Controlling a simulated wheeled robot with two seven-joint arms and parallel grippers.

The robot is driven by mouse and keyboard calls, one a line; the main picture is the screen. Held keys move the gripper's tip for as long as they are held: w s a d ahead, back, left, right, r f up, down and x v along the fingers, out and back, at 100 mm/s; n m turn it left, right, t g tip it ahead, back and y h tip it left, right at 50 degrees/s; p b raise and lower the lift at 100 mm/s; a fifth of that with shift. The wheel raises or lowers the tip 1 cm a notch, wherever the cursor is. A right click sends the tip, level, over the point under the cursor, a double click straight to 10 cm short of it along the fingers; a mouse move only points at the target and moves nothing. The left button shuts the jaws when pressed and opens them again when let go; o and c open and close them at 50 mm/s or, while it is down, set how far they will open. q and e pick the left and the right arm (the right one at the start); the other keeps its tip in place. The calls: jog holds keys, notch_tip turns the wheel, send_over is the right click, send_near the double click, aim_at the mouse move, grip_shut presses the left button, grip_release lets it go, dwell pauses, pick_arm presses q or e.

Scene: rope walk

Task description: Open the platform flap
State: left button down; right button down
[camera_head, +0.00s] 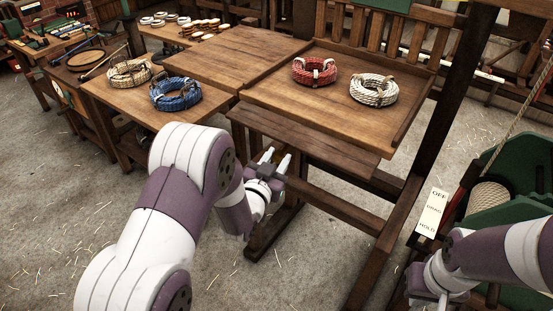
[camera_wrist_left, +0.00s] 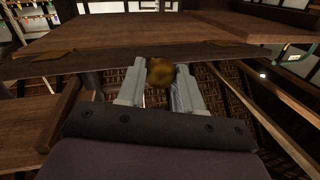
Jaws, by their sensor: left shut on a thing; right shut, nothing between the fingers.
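The platform flap (camera_head: 310,142) is a dark wooden board along the front edge of the rope platform (camera_head: 262,92). It slopes outward slightly below the platform top. In the left wrist view the flap (camera_wrist_left: 120,63) runs across above my fingers, with brass hinge plates at its upper edge. My left gripper (camera_head: 275,163) is at the flap's front edge, left of its middle. It also shows in the left wrist view (camera_wrist_left: 158,80), its fingers shut on a round brass knob (camera_wrist_left: 160,72). My right gripper (camera_head: 425,299) is low at the right, shut and empty, partly cut off.
A red rope coil (camera_head: 315,71) and a white one (camera_head: 374,90) lie on the platform. Blue (camera_head: 175,93) and tan (camera_head: 128,73) coils lie on a left table. A dark post (camera_head: 440,110), OFF/HOLD sign (camera_head: 432,212) and green machine (camera_head: 505,185) stand right. Floor in front is open.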

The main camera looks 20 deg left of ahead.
pick_arm(q)
notch_tip(320, 180, up, 4)
jog(key=g+p, duration=0.2)
jog(key=p, duration=0.3)
jog(key=shift+r+m, duration=0.15)
jog(key=shift+m, duration=0.15)
jog(key=shift+w+b, duration=0.1)
jog(key=shift+b, duration=0.3)
jog(key=shift+r, duration=0.2)
